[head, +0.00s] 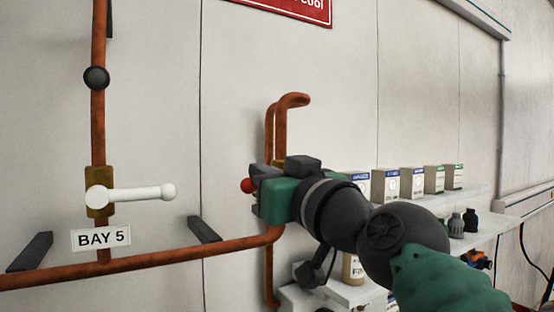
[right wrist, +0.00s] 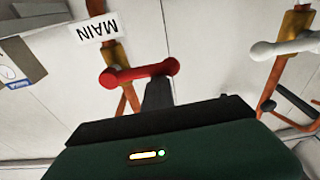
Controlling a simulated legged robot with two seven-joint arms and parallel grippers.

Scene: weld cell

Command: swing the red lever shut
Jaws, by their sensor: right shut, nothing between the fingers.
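The red lever (right wrist: 140,73) lies crosswise to its copper pipe in the right wrist view, beside a "MAIN" label (right wrist: 97,29). In the head view only its red round end (head: 248,185) shows; my gripper hides the rest. My right gripper (head: 262,188) is shut and empty in front of the lever. In the right wrist view its dark fingers (right wrist: 158,93) reach up to the lever near its knob end. I cannot tell whether they touch it. My left gripper is not in view.
A white lever (head: 140,193) on a brass valve stands left, above a "BAY 5" label (head: 101,238). Copper pipes (head: 150,257) run along the wall, with dark brackets. Shelves (head: 470,196) with boxes and bottles are at the right. The wall between the two valves is clear.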

